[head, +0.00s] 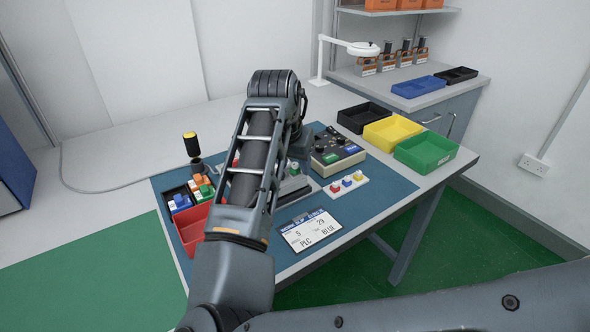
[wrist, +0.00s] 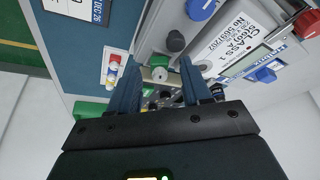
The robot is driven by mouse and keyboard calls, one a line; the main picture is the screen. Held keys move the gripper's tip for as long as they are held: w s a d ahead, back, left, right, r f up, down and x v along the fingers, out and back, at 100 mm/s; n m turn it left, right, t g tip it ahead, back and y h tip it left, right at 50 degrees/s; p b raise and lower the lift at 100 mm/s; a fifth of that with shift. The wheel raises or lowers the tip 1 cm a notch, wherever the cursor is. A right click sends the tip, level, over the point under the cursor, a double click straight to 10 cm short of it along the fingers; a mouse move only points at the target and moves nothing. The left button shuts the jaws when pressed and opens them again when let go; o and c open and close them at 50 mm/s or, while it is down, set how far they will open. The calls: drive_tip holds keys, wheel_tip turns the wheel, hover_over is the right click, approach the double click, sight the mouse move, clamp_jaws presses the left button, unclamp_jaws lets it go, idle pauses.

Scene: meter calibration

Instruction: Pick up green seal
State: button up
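Small coloured seals lie in a dark tray at the left of the bench in the head view. A green seal (head: 207,190) is at its right side, near orange, white and blue ones. My gripper is mostly hidden behind my arm in the head view. In the wrist view my gripper (wrist: 158,82) is open, its two dark blue fingers apart, with a grey round knob showing between and beyond them. No seal is held between the fingers.
A red bin (head: 190,232) stands below the seal tray, and a black-and-yellow handled tool (head: 191,144) behind it. A meter (wrist: 240,50) fills the wrist view's right. A work slip (head: 311,231) lies in front. Black, yellow and green bins (head: 427,152) line the right.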

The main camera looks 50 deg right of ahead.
drive_tip(key=c, duration=0.8)
